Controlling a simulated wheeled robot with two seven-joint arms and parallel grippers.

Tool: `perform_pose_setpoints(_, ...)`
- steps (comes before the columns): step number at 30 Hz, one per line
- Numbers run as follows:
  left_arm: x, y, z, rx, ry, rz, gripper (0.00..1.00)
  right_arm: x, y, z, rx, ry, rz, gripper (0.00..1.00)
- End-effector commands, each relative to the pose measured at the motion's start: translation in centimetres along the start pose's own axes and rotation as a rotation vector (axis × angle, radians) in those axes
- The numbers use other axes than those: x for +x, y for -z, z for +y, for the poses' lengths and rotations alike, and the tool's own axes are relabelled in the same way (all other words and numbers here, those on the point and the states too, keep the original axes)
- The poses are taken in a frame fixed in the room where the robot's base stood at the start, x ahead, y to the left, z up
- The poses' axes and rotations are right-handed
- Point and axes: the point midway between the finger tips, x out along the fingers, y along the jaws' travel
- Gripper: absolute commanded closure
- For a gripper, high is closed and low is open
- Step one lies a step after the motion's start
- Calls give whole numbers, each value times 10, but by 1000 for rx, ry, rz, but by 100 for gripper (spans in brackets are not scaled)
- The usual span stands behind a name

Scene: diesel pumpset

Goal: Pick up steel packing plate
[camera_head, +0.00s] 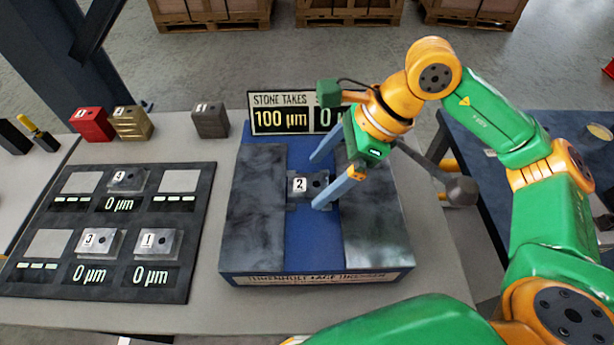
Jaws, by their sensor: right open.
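A small grey steel plate marked 2 (299,199) lies on the blue strip between two dark slabs of the stone fixture (258,245). My right gripper (314,182) is open, its two blue fingers pointing down left at this plate. One fingertip shows at its far side and one at its near side; I cannot tell whether they touch it. Similar plates marked 4 (125,184), 3 (100,246) and 1 (158,248) lie on the dark board at left. My left gripper is not in view.
A display (281,114) reading 100 µm stands behind the fixture, partly hidden by my right arm. Red (92,125), brass (132,124) and grey (210,120) blocks stand at the table's back left. A round-ended grey lever (461,190) shows right of the fixture.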

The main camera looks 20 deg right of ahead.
Motion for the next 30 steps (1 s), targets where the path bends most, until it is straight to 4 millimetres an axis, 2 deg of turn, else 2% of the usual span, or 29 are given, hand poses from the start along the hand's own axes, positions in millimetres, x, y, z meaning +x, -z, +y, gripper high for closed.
perform_pose_setpoints(1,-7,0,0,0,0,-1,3,7,-1,2,-1,-6,2,3)
perform_pose_setpoints(4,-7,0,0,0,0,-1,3,22,-1,1,0,-3,1,3)
perform_pose_setpoints(11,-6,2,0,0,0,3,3,27,0,0,-1,0,0,3)
perform_pose_setpoints(14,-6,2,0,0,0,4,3,27,0,0,-1,0,0,27)
perform_pose_setpoints(22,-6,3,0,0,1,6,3,26,0,0,0,1,0,100)
perform_pose_setpoints(30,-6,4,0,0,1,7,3,26,-1,0,-1,2,-1,100)
